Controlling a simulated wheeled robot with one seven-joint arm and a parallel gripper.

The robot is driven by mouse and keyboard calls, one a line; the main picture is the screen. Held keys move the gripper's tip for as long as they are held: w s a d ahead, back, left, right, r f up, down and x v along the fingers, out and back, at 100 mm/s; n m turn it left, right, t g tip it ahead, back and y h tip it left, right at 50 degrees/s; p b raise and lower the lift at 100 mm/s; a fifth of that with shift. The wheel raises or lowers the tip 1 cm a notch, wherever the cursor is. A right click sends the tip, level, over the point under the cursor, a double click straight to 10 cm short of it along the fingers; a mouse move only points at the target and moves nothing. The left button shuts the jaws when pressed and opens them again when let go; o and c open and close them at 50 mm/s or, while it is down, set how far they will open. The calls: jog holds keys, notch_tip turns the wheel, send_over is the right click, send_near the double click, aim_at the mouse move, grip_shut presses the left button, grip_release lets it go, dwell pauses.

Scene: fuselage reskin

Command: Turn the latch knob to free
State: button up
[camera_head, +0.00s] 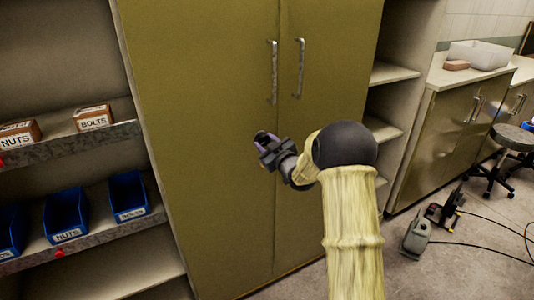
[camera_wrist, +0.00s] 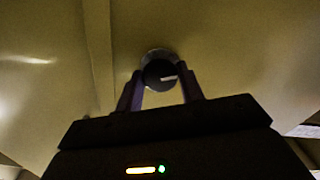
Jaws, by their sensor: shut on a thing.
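The latch knob (camera_wrist: 159,72) is a dark round knob with a pale mark on its face, set on a lighter round base on the yellow-green cabinet door. In the wrist view it sits between the two fingertips of my gripper (camera_wrist: 160,88), which is shut on it. In the head view my gripper (camera_head: 264,142) reaches the cabinet front below the door handles, and the knob is hidden behind it. The cabinet doors (camera_head: 215,150) are closed, with a vertical seam between them.
Two metal handles (camera_head: 273,72) stand out from the doors above my gripper. Shelves with blue bins (camera_head: 66,214) and small boxes (camera_head: 93,117) are at the left. At the right are a counter (camera_head: 462,76), a stool (camera_head: 513,138) and cables on the floor.

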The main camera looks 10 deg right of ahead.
jog(key=n+b, duration=0.3)
jog(key=b, duration=0.2)
jog(key=shift+f+n, duration=0.35)
jog(key=shift+n, duration=0.05)
jog(key=n+b, duration=0.3)
jog(key=b, duration=0.2)
jog(key=shift+n, duration=0.3)
jog(key=n+b, duration=0.3)
jog(key=b, duration=0.1)
jog(key=shift+r+n, duration=0.1)
jog(key=shift+n, duration=0.2)
jog(key=shift+r+n+b, duration=0.15)
jog(key=shift+n+b, duration=1.05)
jog(key=o, duration=1)
